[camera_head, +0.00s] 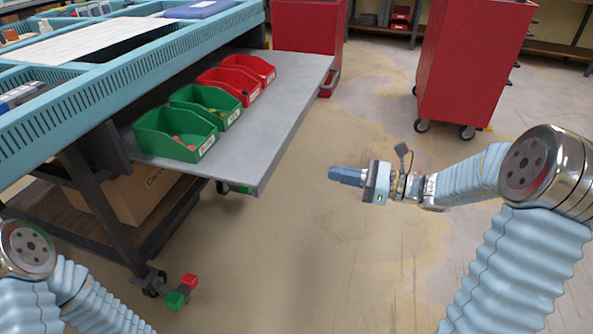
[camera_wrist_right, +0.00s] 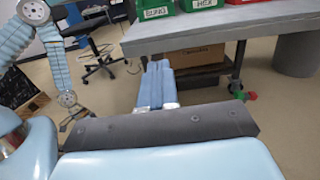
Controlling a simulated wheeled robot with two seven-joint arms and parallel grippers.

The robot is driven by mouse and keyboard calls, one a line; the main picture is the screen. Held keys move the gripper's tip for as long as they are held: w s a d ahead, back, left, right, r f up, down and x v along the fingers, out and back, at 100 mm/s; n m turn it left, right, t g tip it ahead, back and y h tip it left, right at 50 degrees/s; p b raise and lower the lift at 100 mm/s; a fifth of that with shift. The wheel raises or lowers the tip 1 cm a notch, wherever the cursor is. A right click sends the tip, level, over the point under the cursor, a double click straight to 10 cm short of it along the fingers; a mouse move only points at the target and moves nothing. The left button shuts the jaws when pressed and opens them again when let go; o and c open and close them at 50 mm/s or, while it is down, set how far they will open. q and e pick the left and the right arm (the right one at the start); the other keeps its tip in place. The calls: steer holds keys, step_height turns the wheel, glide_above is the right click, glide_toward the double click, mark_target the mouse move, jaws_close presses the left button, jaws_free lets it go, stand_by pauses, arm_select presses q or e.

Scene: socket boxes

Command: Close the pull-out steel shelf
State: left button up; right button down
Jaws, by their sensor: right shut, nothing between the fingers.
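The grey steel shelf (camera_head: 268,118) is pulled out from under the blue workbench in the head view, with its long front edge facing right over open floor. Its edge also shows at the top of the right wrist view (camera_wrist_right: 220,32). Green bins (camera_head: 172,134) and red bins (camera_head: 228,88) sit on it in a row. My right gripper (camera_head: 332,175) is shut and empty, to the right of the shelf's near corner and apart from it. It points left toward the shelf. My left arm shows at the lower left, but its gripper is out of view.
The blue workbench (camera_head: 120,75) carries trays and papers. A cardboard box (camera_head: 125,192) stands on its lower wooden deck. A caster (camera_head: 153,283) is at the near leg. Red cabinets (camera_head: 472,62) stand at the back.

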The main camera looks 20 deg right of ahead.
mark_target(272, 162)
steer(key=x, duration=1.3)
steer(key=shift+a+p, duration=0.2)
steer(key=shift+p, duration=0.2)
arm_select(q)
steer(key=shift+d+r, duration=0.2)
steer(key=shift+r, duration=0.25)
arm_select(e)
steer(key=shift+f, duration=0.1)
